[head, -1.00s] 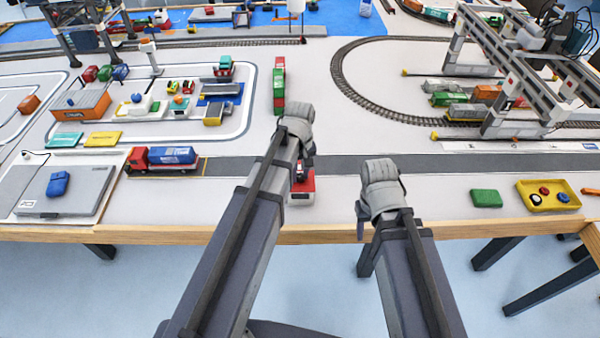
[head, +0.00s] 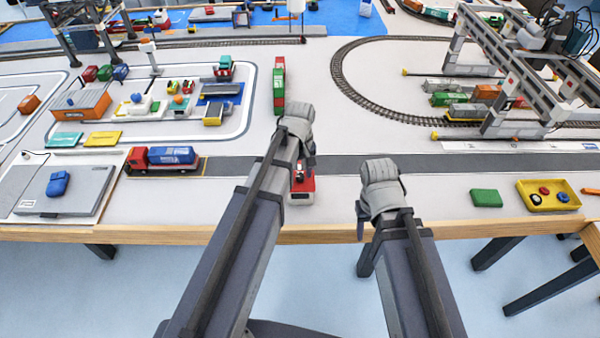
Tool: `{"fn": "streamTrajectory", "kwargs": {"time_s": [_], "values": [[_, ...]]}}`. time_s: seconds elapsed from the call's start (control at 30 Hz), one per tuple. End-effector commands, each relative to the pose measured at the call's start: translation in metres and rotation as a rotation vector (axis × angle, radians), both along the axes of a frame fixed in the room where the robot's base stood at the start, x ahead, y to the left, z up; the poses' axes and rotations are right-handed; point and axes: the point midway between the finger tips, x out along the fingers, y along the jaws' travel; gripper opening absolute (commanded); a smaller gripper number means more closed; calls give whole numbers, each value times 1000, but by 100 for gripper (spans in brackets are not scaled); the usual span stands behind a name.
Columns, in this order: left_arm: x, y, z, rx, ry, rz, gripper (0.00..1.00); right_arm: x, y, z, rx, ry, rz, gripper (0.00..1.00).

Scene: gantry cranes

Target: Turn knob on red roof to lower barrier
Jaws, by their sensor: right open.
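A small white box with a red roof (head: 306,186) stands near the table's front edge, in the middle of the head view. My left gripper (head: 300,150) is over it and covers its far and left part. A dark piece shows on the roof beside the gripper, but I cannot tell whether it is the knob or a fingertip. Whether the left jaws are shut is hidden behind the wrist. My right gripper (head: 376,205) is open above the front of the table, to the right of the red roof and apart from it. I cannot make out the barrier.
A red truck with a blue container (head: 170,159) stands on the grey road (head: 410,165) at left. A green block (head: 486,198) and a yellow tray (head: 550,205) lie at front right. Red and green containers (head: 279,88) stand beyond my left gripper. A gantry crane (head: 515,85) is at right.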

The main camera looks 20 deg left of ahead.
Motion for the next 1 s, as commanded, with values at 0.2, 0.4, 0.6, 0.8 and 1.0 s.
{"fn": "streamTrajectory", "kwargs": {"time_s": [0.2,0.4,0.6,0.8,1.0], "values": [[0,0,0,1,-1,-1,62,0,0,0,0,0,0,50],[0,0,5,1,-1,-1,62,0,0,5,0,0,0,50],[0,0,21,1,-1,-1,62,0,0,21,0,0,0,50],[0,0,47,0,0,-1,62,0,0,47,0,0,0,50],[0,0,72,0,0,-1,62,0,0,72,0,0,0,50]]}}
